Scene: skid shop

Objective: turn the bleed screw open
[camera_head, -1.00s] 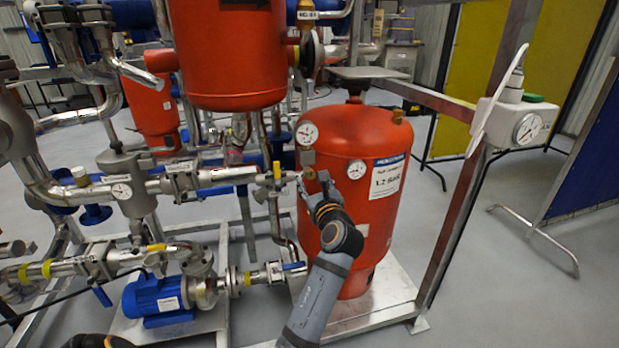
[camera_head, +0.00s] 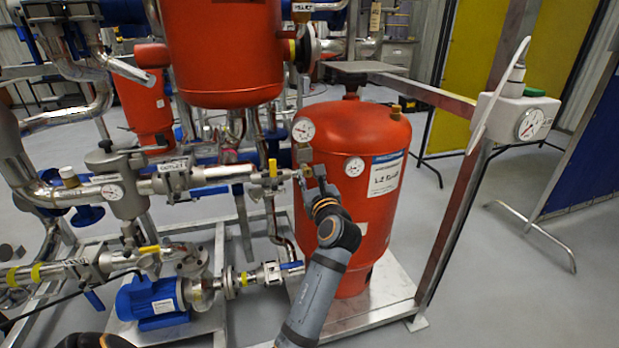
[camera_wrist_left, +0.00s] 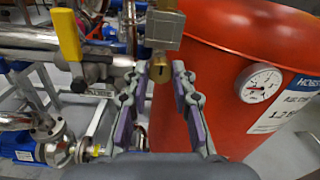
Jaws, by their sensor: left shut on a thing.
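The bleed screw appears to be the small brass piece (camera_wrist_left: 161,66) below a grey block in the left wrist view. In the head view the small brass fitting (camera_head: 307,171) sits below the upper gauge, in front of the red tank. My left gripper (camera_head: 314,181) reaches up to it from below. In the left wrist view the fingertips (camera_wrist_left: 160,72) stand on both sides of the brass piece and are shut on it. The fingers partly hide the screw, and its turn angle cannot be told. My right gripper is not in view.
The red tank (camera_head: 350,225) stands close behind and right of the gripper, with a gauge (camera_head: 354,167). A yellow-handled valve (camera_wrist_left: 67,36) and pipework lie close on the left. A blue pump (camera_head: 150,299) sits lower left. Open floor (camera_head: 500,270) lies right of the frame post.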

